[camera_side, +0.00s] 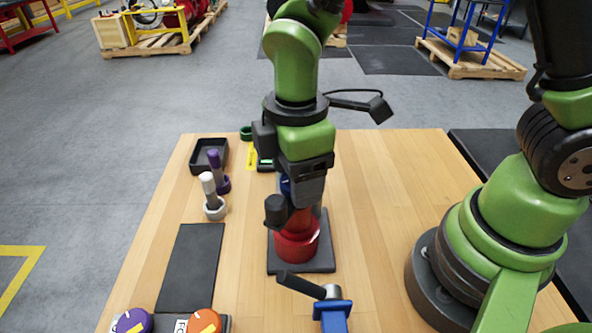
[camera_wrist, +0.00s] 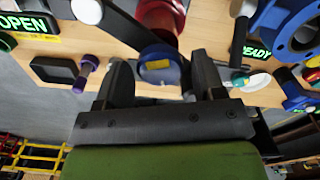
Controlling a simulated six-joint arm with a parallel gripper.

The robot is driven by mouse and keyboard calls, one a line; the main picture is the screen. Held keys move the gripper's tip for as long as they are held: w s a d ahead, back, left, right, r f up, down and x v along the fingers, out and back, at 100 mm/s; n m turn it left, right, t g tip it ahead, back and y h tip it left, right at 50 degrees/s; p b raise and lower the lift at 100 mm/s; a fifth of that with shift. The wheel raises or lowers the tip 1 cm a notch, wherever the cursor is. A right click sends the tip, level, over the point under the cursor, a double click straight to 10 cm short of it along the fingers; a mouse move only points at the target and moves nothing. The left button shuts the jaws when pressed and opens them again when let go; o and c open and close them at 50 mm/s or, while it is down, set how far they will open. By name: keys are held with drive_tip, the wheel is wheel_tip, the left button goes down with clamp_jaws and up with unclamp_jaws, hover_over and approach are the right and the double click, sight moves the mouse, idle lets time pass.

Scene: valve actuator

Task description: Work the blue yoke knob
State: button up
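The blue yoke knob (camera_wrist: 158,66), with a yellow mark on its face, shows in the wrist view between the two fingers of my gripper (camera_wrist: 163,72). A gap shows on each side of the knob, so the fingers look open around it and not closed on it. The red valve body (camera_wrist: 162,18) is behind the knob. In the side view my gripper (camera_side: 302,190) points down above the red valve body (camera_side: 297,246), which stands on a dark square plate (camera_side: 322,262). Only a sliver of blue (camera_side: 286,188) shows there; my gripper hides the rest.
A blue fitting with a black lever (camera_side: 333,308) stands in front. Purple (camera_side: 215,163) and grey (camera_side: 207,186) pegs in rings and a black tray (camera_side: 209,145) are at the left. Purple (camera_side: 132,322) and orange (camera_side: 203,322) dials are at front left.

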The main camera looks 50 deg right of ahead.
drive_tip(key=shift+o, duration=0.5)
wheel_tip(320, 180, up, 10)
idle(0.3)
wheel_tip(320, 180, down, 10)
drive_tip(key=n, duration=0.4)
drive_tip(key=shift+n, duration=0.3)
